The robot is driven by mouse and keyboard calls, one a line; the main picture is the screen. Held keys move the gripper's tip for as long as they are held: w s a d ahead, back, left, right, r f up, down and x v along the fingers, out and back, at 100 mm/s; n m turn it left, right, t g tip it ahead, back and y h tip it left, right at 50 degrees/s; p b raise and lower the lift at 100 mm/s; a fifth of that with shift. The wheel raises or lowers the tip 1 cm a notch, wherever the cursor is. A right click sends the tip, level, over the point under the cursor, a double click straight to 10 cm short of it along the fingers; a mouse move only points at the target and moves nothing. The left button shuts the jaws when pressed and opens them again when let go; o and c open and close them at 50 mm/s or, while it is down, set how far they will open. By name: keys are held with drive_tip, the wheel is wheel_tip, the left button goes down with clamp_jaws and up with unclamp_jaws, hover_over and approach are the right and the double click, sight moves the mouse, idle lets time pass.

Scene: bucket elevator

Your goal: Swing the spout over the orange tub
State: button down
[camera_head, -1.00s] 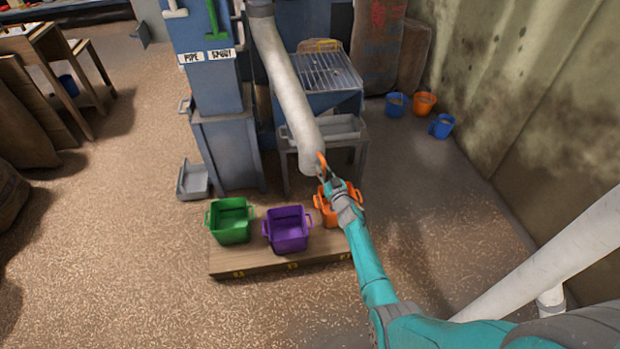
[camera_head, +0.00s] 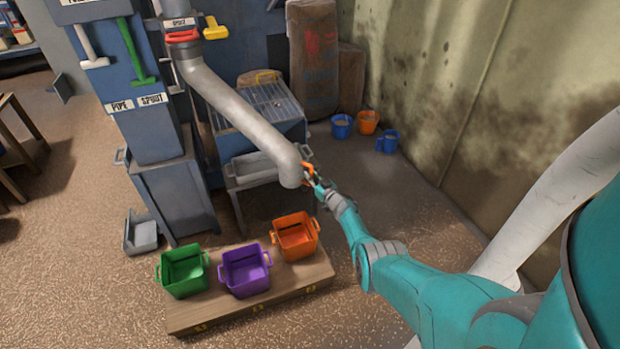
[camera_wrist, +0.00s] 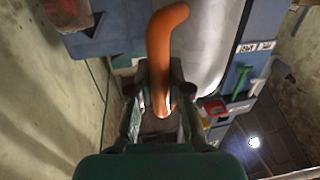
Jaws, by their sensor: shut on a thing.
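The spout (camera_head: 240,112) is a grey pipe that slopes down from a blue machine column to a bent lower end. The orange tub (camera_head: 296,256) is the rightmost of three tubs on a low wooden platform. The spout's mouth appears just above the orange tub's far rim in the head view; how far over it stands in depth I cannot tell. My gripper (camera_head: 311,176) is shut on the orange handle (camera_wrist: 163,45) at the spout's lower end. The wrist view shows the handle between my fingers (camera_wrist: 160,108), with the grey pipe (camera_wrist: 208,45) beside it.
A purple tub (camera_head: 245,285) and a green tub (camera_head: 185,289) stand left of the orange one on the platform (camera_head: 205,320). A grey tray (camera_head: 255,165) is behind the spout end. Red (camera_head: 182,36) and yellow (camera_head: 215,29) handles sit near the spout's top. A wall is at right.

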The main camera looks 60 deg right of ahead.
drive_tip(key=shift+d+r, duration=0.1)
drive_tip(key=shift+d, duration=0.4)
drive_tip(key=shift+s+d, duration=0.1)
drive_tip(key=shift+d, duration=0.05)
drive_tip(key=c, duration=1.1)
unclamp_jaws()
drive_tip(key=shift+d, duration=0.15)
drive_tip(key=shift+a, duration=0.3)
drive_tip(key=v, duration=1.1)
drive_tip(key=shift+s+a, duration=0.2)
drive_tip(key=shift+s, duration=0.15)
